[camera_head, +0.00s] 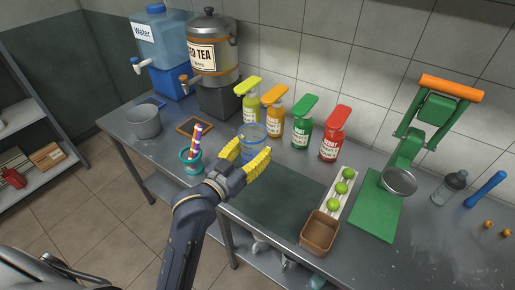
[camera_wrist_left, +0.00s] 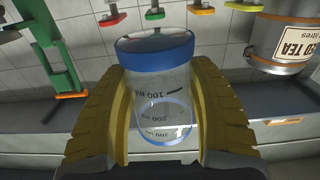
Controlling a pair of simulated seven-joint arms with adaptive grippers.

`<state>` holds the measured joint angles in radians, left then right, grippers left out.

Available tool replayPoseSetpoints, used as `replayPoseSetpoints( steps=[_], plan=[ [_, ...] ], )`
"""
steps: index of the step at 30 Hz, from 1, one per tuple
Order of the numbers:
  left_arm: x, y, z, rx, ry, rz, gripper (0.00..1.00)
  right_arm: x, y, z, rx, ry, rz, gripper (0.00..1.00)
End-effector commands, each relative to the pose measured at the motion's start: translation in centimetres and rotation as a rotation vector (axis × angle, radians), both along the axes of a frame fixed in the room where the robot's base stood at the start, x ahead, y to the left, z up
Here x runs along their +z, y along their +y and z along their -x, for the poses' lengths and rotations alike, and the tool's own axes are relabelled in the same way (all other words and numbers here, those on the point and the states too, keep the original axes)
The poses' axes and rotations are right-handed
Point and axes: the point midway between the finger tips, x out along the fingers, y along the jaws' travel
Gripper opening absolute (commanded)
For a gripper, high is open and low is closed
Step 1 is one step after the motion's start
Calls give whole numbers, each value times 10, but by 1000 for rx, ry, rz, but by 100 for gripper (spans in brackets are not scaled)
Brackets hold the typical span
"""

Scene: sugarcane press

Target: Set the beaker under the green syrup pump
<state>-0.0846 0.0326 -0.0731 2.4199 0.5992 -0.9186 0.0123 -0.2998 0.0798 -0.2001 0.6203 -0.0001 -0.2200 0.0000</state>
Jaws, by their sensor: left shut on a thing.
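My left gripper (camera_head: 245,161) is shut on the beaker (camera_head: 252,136), with one yellow finger on each side of it. In the left wrist view the clear beaker (camera_wrist_left: 165,100) has blue bands and millilitre marks, and shows upside down. The green syrup pump (camera_head: 303,123) stands to the right of the beaker, between the orange pump (camera_head: 274,113) and the red pump (camera_head: 332,136). The beaker is in front of the pump row and apart from the green one. Whether it touches the table is unclear. My right gripper is not in view.
A yellow-green pump (camera_head: 249,102) stands at the row's left end. A cup of straws (camera_head: 191,158) and a metal pot (camera_head: 143,122) are to the left. A lime tray (camera_head: 351,179), brown box (camera_head: 319,232) and green press (camera_head: 377,206) are to the right.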

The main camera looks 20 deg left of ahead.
Motion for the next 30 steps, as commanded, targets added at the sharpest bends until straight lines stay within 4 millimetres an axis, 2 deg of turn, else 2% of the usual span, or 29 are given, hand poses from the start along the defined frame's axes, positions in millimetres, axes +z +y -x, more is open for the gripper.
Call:
replayPoseSetpoints(
  steps=[5, 10, 12, 21, 30],
  plan=[
    [12, 1, 0, 3, -3, 1, 25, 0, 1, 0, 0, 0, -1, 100],
    [29, 14, -2, 69, -3, 2, 25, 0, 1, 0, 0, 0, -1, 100],
    [29, 22, 1, 110, 1, 3, 25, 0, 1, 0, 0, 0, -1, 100],
    [-3, 47, 32, 268, 7, 2, 25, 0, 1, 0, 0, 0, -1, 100],
    [-43, 52, 61, 324, 5, -1, 25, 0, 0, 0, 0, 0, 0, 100]
  ],
)
